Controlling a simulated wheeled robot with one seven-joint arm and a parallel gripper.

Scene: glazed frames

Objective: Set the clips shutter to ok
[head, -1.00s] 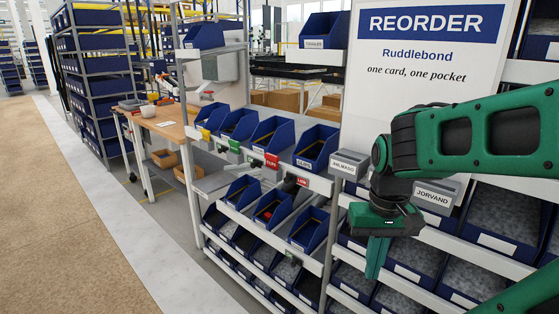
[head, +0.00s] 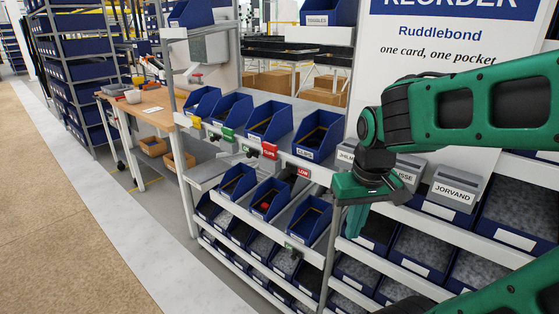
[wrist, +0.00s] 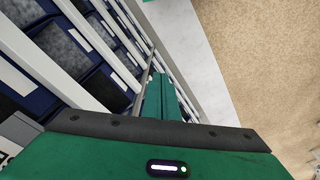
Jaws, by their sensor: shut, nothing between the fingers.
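A blue bin (head: 318,136) on the rack's upper row has a small front label that seems to read CLIPS. On the rail below it is a red shutter (head: 303,172) reading LOW. Another red shutter (head: 269,150) is to its left; its word is too small to read surely. My gripper (head: 356,220) is to the right of the LOW shutter in the picture, pointing down, apart from it. Its green fingers are together and empty, as the wrist view (wrist: 166,96) also shows. No shutter is recognisable in the wrist view.
A green shutter (head: 228,134) and a yellow one (head: 196,122) are further left on the same rail. Grey card pockets (head: 455,190), one marked JORVAND, stand right of my gripper. A workbench (head: 160,118) stands at the left. The floor (head: 60,220) at left is clear.

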